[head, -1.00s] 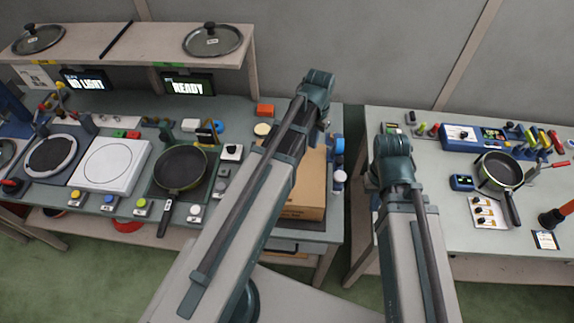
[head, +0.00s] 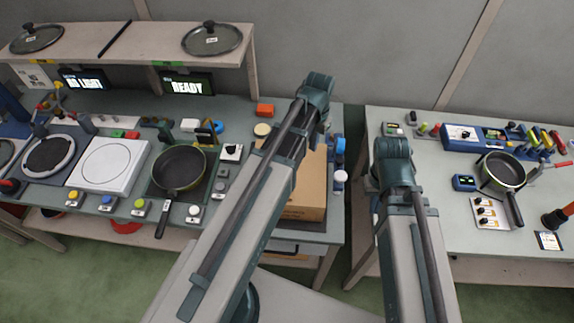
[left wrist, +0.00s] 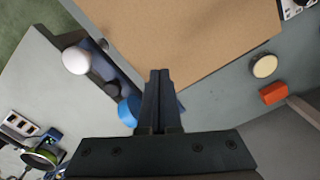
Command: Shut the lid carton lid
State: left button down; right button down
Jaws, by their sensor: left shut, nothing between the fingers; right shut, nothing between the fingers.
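The brown cardboard carton (head: 309,190) stands on the right end of the left bench, partly hidden behind my left arm in the head view. In the left wrist view its flat brown top (left wrist: 190,35) fills the upper middle; whether the lid is fully down cannot be told. My left gripper (left wrist: 160,75) is shut and empty, its fingertips over or just beside the carton's near edge in that view; contact cannot be told. It is hidden behind my arm in the head view. My right arm is folded in front of the gap between benches, and its gripper is not visible.
A blue round thing (left wrist: 130,110) and a white knob (left wrist: 76,60) are beside the carton. An orange block (left wrist: 274,93) and a cream disc (left wrist: 264,66) lie on its other side. A frying pan (head: 179,168) stands left. A gap separates the benches.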

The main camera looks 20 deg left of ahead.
pick_arm(q)
jog(key=b, duration=0.5)
send_over(311, 162)
jog(key=shift+f, duration=2.35)
dwell(0.3)
dwell(0.4)
notch_tip(311, 162, up, 8)
jog(key=p, duration=0.8)
jog(key=s+d+f+b, duration=0.2)
jog(key=s+d+f, duration=0.1)
jog(key=s+d, duration=0.2)
jog(key=s+d+f+m+y+b, duration=0.1)
jog(key=s+d+f+b, duration=0.2)
jog(key=s, duration=0.6)
jog(key=shift+s+d+b, duration=0.15)
jog(key=shift+d+b, duration=0.15)
jog(key=shift+d, duration=0.95)
dwell(0.3)
